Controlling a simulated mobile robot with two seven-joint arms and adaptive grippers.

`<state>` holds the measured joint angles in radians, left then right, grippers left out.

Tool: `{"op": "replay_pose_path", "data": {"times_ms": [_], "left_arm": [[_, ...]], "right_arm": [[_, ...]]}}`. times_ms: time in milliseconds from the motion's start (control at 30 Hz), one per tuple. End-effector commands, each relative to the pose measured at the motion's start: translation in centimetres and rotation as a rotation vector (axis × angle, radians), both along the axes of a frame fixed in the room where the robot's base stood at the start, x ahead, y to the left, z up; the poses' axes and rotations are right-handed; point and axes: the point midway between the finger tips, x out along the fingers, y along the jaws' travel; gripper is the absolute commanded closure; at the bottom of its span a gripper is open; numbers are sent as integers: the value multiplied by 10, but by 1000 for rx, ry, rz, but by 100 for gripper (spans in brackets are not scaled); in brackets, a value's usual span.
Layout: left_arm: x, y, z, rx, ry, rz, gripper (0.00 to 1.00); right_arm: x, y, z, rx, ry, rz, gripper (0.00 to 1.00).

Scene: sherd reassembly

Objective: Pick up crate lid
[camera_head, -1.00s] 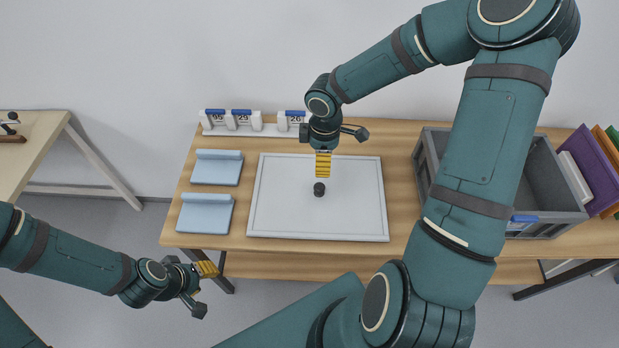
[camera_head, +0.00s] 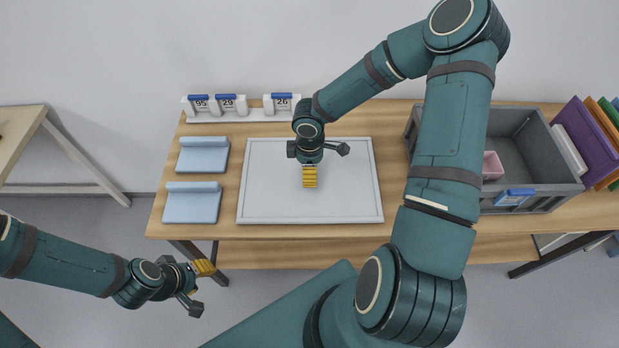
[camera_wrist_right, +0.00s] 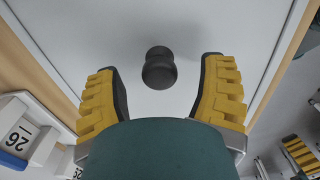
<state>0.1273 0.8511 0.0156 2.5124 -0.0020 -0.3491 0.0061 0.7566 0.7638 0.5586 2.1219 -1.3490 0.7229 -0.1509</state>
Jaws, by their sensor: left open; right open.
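The crate lid (camera_head: 350,205) is a flat, pale grey panel with a raised rim, lying on the wooden table. Its dark round knob (camera_wrist_right: 160,68) shows in the right wrist view; in the head view my right gripper hides it. My right gripper (camera_head: 310,182) points down over the lid's middle. In the wrist view its two yellow-padded fingers are apart, with the knob between and slightly beyond their tips, touching neither. My left gripper (camera_head: 206,272) is open and empty, off the table's front left. The grey crate (camera_head: 540,205) stands at the right.
A pink piece (camera_head: 492,166) lies in the crate, partly behind my right arm. Two light blue pads (camera_head: 192,204) lie left of the lid. A white rack with numbered tags (camera_head: 232,115) stands behind it. Purple, orange and green boards (camera_head: 585,142) stand at the far right.

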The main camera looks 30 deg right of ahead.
Motion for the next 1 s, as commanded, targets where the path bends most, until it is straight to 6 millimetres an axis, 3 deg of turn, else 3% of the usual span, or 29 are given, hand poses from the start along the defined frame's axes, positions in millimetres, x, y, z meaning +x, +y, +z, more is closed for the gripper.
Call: {"op": "replay_pose_path", "data": {"times_ms": [100,367,400,600,867,1000], "left_arm": [[0,0,-3,0,1,-1,61],[-1,0,-3,0,2,-2,61],[-1,0,-3,0,2,-2,61],[-1,0,-3,0,2,-2,61],[-1,0,-3,0,2,-2,61],[0,0,0,0,1,-1,61]], "right_arm": [[0,0,-12,-1,1,0,30],[0,-1,-13,-2,-1,0,30],[0,-1,-13,-2,-1,0,35],[0,-1,-13,-2,-1,0,100],[0,-1,-12,-2,-1,0,100],[1,-1,-2,-4,-2,0,100]]}}
